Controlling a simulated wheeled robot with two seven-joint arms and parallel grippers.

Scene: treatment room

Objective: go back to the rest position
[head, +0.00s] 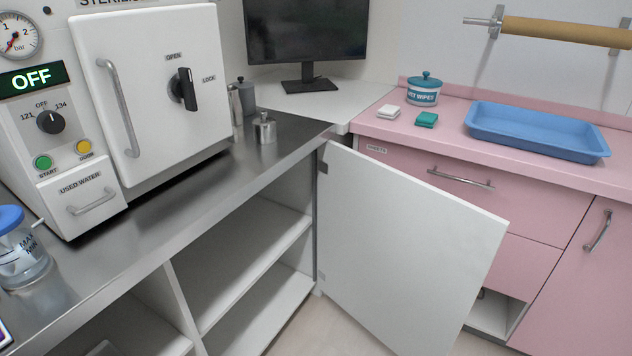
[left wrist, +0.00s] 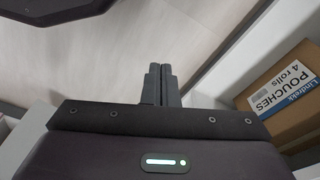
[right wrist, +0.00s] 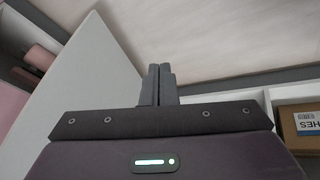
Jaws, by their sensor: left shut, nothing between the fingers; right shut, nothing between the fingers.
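My left gripper (left wrist: 159,84) shows in the left wrist view, shut and empty, with bare floor beyond its fingers. My right gripper (right wrist: 158,84) shows in the right wrist view, shut and empty, with the pale floor beyond its fingers. Neither gripper shows in the head view.
A white cabinet door (head: 410,240) stands open under the steel counter (head: 190,180); it is also left of my right gripper (right wrist: 85,95). A pouches box (left wrist: 285,90) is right of my left gripper. The steriliser (head: 150,80), blue tray (head: 537,130) and pink drawers (head: 450,175) stand around.

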